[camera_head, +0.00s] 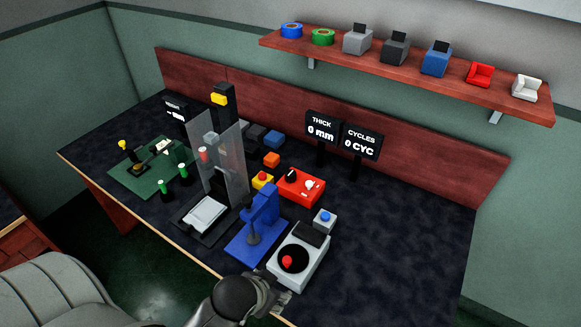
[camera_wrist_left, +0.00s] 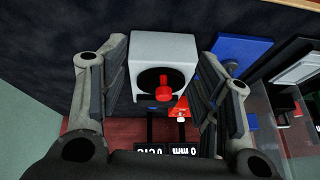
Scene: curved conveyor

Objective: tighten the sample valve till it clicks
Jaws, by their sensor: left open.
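No label names the sample valve, so I cannot tell for sure which part it is. A white box (camera_head: 311,272) with a black dial and a red knob (camera_head: 287,261) stands at the front of the bench. My left gripper (camera_head: 276,294) is beside the front of this box in the head view. In the left wrist view the gripper (camera_wrist_left: 160,62) is open and empty, with the white box (camera_wrist_left: 150,45) and red knob (camera_wrist_left: 162,88) seen between its fingers. Contact with the knob cannot be made out. My right gripper is not in view.
A blue press (camera_head: 262,208) stands just left of the box, and a small blue-button unit (camera_head: 324,221) behind it. A red control box (camera_head: 299,186) and a clear-shielded stand (camera_head: 222,165) are farther back. The bench's right side is clear.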

